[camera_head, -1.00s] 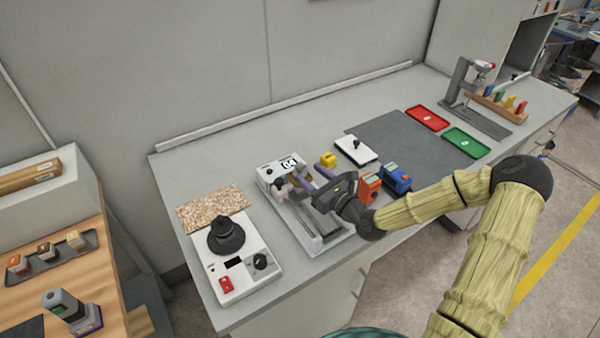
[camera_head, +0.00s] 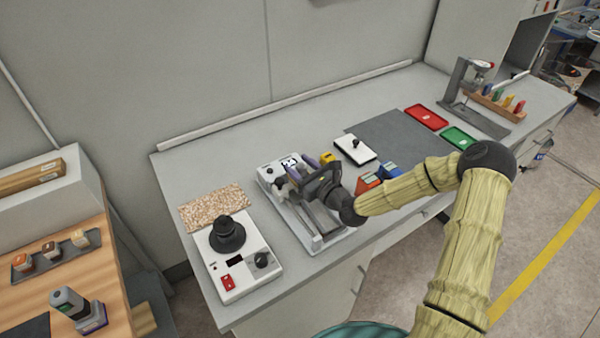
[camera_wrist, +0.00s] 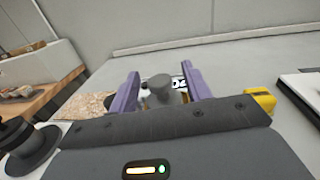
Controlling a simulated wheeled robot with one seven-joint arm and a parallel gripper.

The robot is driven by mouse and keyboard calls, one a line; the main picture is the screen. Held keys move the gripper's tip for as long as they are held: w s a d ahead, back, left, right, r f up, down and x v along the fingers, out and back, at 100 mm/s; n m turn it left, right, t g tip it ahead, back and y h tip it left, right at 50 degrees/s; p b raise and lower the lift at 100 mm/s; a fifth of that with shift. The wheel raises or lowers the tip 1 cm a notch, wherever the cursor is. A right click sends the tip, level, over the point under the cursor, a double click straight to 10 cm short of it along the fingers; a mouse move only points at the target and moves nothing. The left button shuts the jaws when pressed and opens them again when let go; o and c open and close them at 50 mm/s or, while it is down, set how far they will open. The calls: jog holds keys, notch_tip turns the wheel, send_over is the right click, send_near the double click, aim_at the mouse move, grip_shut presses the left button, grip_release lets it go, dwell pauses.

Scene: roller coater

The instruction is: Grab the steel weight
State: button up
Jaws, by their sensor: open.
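A grey metal cylinder with a wide round top, which looks like the steel weight (camera_wrist: 159,88), stands between and beyond the two purple fingers of my gripper (camera_wrist: 160,84) in the wrist view. The fingers are apart and nothing is held. In the head view my gripper (camera_head: 299,171) is over the back part of the white roller coater (camera_head: 267,173). A small grey shape on the coater (camera_head: 281,190), beside the gripper, may be the same weight; my gripper and wrist hide part of the coater.
A white device with a black knob (camera_head: 227,235) stands left of the coater. A yellow block (camera_wrist: 260,100) is close right of the gripper. A white plate (camera_head: 355,149) and orange (camera_head: 367,183) and blue (camera_head: 389,171) blocks lie further right. The dark mat (camera_head: 400,140) is clear.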

aim_at(300, 165)
grip_shut()
notch_tip(300, 165, up, 10)
jog(key=shift+r+b, duration=0.1)
jog(key=shift+b, duration=0.4)
dwell(0.6)
